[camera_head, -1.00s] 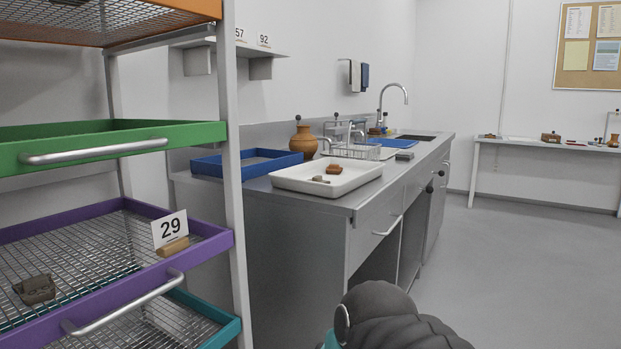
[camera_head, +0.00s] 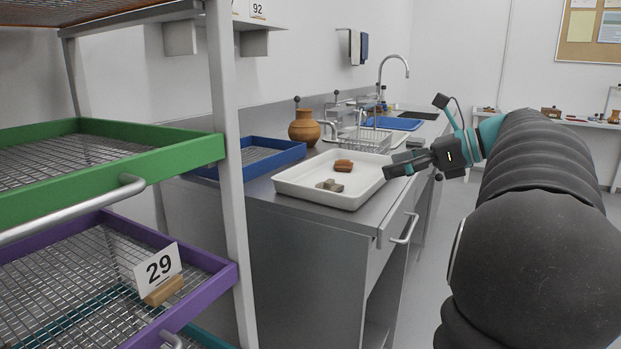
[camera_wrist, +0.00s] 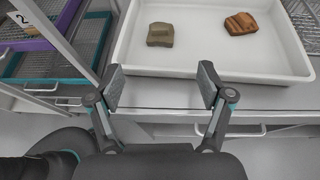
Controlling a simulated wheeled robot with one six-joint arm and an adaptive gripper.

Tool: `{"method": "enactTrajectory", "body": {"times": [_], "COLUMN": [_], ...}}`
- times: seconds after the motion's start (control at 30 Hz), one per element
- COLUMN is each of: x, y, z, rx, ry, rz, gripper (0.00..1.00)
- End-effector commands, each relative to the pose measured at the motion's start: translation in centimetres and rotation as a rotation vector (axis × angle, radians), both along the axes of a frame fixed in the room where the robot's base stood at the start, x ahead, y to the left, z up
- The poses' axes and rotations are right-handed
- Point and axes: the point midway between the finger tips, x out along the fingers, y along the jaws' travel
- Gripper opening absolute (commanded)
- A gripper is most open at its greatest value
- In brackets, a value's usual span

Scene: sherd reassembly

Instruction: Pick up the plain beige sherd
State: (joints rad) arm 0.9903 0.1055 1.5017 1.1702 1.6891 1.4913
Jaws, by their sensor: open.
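The plain beige sherd (camera_head: 329,185) lies in the front part of a white tray (camera_head: 301,194) on the steel counter. It looks grey-beige, and in the wrist view it is a small blocky piece (camera_wrist: 160,35) near the tray's left side. My gripper (camera_head: 397,163) is at the tray's right edge in the head view.
A reddish-brown sherd (camera_head: 344,165) lies in the same tray, also seen in the wrist view (camera_wrist: 241,23). A blue tray (camera_head: 283,153), a clay jar (camera_head: 304,128) and a wire rack (camera_head: 365,138) stand behind. A drying rack with a green tray (camera_head: 180,152) stands at left.

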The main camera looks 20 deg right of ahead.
Motion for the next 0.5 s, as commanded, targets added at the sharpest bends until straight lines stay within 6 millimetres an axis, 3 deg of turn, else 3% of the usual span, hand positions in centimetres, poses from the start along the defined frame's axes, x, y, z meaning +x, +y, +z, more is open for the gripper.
{"method": "enactTrajectory", "body": {"times": [0.5], "x": [5.4], "y": [4.8], "z": [-3.0], "rx": [0.001], "ry": [0.0], "rz": [0.002], "gripper": [0.79]}}
